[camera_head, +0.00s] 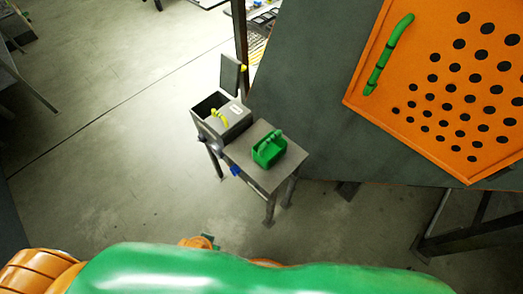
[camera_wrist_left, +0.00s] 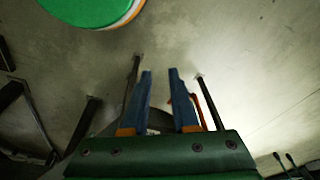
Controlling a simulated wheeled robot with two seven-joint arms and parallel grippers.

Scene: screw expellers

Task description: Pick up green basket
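The green basket (camera_head: 266,154) stands upright on a small grey table (camera_head: 289,167) in the head view, with its green handle on top. Nothing touches it but the table. My left gripper (camera_wrist_left: 160,73) shows in the left wrist view, its two blue fingers apart with nothing held between them. The basket cannot be made out in the left wrist view. My left gripper's fingers cannot be made out in the head view, and my right gripper is not in view.
A grey box (camera_head: 222,119) with a raised lid and a yellow handle adjoins the small table on the left. A large grey machine with an orange perforated panel (camera_head: 410,148) and green handle (camera_head: 388,57) stands at right. Open floor (camera_head: 110,160) lies left of the table.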

